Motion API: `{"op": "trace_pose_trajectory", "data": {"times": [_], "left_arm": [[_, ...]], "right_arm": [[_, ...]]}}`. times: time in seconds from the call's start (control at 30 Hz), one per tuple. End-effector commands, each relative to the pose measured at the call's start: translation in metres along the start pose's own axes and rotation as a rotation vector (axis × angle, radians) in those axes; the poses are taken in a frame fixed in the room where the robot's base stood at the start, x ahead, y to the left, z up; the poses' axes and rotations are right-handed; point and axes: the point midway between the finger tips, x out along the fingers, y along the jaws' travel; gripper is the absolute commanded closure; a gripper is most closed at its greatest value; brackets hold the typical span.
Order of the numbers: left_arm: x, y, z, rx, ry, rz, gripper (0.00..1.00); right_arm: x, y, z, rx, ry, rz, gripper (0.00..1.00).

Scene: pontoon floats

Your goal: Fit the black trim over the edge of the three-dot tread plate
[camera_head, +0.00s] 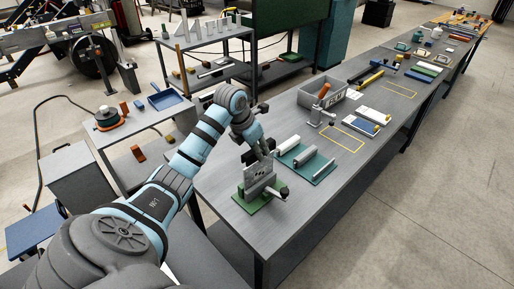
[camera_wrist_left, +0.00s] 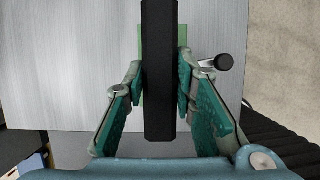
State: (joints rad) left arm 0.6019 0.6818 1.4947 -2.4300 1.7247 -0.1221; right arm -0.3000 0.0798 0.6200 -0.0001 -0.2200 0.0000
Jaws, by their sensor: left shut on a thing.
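The black trim (camera_head: 249,156) is a short dark bar just above a grey upright plate (camera_head: 258,179), which I take for the three-dot tread plate; its dots are too small to count. The plate stands on a green base (camera_head: 243,204) with a dark-knobbed clamp handle (camera_head: 284,192). I cannot tell whether trim and plate touch. My left gripper (camera_head: 263,152) is shut on the trim. In the left wrist view the trim (camera_wrist_left: 160,70) runs lengthwise between the fingers of the gripper (camera_wrist_left: 164,88) and hides the plate; the green base (camera_wrist_left: 147,42) and knob (camera_wrist_left: 223,62) show behind. My right gripper is out of view.
A grey bin (camera_head: 311,95) and a small stand (camera_head: 322,117) are farther back on the bench (camera_head: 222,184). A yellow outline (camera_head: 342,138) marks bare bench.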

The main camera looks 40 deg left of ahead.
Motion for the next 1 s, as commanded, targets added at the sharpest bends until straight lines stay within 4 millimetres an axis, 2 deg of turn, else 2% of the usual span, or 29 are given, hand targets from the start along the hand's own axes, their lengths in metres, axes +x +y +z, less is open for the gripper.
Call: {"op": "trace_pose_trajectory", "data": {"times": [1.0], "left_arm": [[0.023, 0.0, -0.01, 0.0, 0.0, 0.0, 1.0]], "right_arm": [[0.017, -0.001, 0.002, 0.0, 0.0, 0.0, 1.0]]}}
